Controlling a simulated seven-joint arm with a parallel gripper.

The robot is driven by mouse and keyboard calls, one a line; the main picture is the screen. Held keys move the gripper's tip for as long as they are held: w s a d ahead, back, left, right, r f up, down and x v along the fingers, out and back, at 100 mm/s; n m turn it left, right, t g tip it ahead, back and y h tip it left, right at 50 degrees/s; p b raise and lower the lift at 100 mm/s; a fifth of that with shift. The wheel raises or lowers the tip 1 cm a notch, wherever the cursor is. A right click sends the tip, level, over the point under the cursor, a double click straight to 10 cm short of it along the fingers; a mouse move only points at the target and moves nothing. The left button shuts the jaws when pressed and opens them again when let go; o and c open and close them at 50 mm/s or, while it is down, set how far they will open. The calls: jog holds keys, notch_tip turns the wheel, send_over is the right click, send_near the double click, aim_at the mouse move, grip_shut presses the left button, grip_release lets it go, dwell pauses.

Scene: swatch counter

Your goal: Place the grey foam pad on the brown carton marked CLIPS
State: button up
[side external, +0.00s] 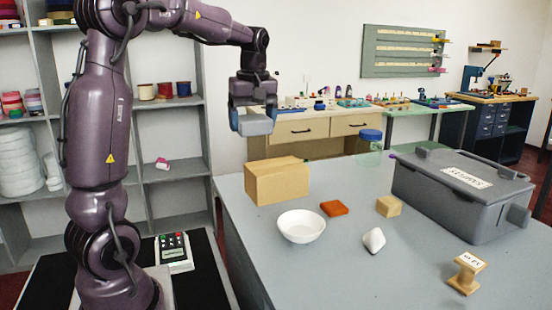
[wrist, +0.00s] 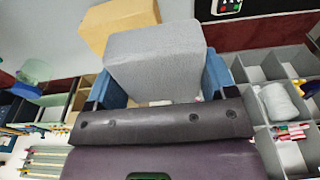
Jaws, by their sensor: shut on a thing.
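My gripper (side external: 253,122) is shut on the grey foam pad (side external: 258,127) and holds it in the air, above and a little to the left of the brown carton in the side view. In the wrist view the grey pad (wrist: 155,62) sits between the two blue fingers. The brown carton (side external: 277,183) stands on the grey counter near its back left edge, with clear air between it and the pad. In the wrist view the carton (wrist: 115,22) shows beyond the pad, partly hidden by it. I cannot see a CLIPS marking on its visible faces.
On the counter (side external: 330,275) stand a white bowl (side external: 301,227), an orange block (side external: 334,208), a wooden cube (side external: 389,206), a white faceted piece (side external: 374,240), a labelled wooden spool (side external: 467,273), a blue-lidded jar (side external: 369,150) and a large grey lidded bin (side external: 455,205).

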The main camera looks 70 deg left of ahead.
jog(key=w+a+f, duration=0.4)
jog(key=w, duration=0.1)
send_over(276, 165)
notch_tip(276, 165, down, 4)
jog(key=shift+s+d+f, duration=0.1)
jog(key=shift+s+d, duration=0.05)
jog(key=shift+f, duration=1.65)
jog(key=o, duration=0.8)
jog(key=shift+f, duration=0.15)
